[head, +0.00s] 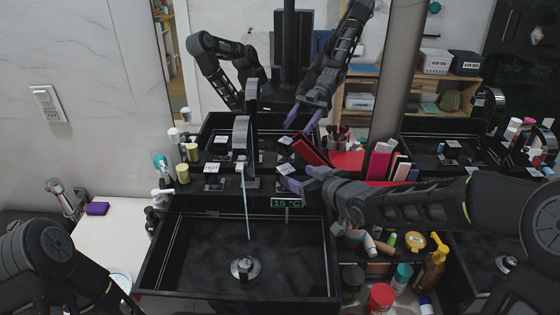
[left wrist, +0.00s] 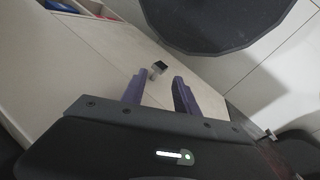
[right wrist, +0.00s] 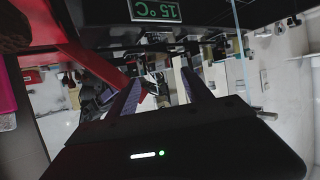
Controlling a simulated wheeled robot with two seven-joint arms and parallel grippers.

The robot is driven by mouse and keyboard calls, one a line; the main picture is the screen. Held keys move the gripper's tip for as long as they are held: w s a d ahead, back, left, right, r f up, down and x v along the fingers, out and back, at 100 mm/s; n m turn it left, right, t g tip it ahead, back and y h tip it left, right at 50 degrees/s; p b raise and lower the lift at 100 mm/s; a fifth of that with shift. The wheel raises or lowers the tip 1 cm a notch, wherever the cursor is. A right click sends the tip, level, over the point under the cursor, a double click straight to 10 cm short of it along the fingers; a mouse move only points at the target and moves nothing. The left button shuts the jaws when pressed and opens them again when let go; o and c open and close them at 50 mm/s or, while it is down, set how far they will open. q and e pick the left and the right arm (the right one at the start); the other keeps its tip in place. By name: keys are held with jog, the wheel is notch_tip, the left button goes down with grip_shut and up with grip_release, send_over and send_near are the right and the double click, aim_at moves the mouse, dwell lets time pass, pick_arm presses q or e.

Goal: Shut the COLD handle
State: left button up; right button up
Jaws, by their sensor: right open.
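The near black sink (head: 155,262) has a tall faucet (head: 241,135) with a thin stream of water (head: 246,208) running from it. A pale label plate (head: 286,169) stands right of the faucet, on the cold side; its lettering is too small to read. I cannot clearly make out the COLD handle beside it. My right gripper (head: 303,179) is open next to this plate. In the right wrist view the open right gripper (right wrist: 162,92) points at the blurred tap fittings; I cannot tell if it touches any. My left gripper (left wrist: 158,92) is open and empty, away from the taps.
The HOT label (head: 211,167) is left of the faucet. A display (head: 287,203) reads 15 °C. Bottles and jars (head: 381,297) crowd the sink's right side. A mirror behind reflects my arms.

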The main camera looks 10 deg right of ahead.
aim_at(289, 172)
jog(key=shift+s+r, duration=0.1)
jog(key=shift+s, duration=0.1)
jog(key=shift+p+x, duration=0.55)
jog(key=shift+x, duration=3.45)
grip_shut()
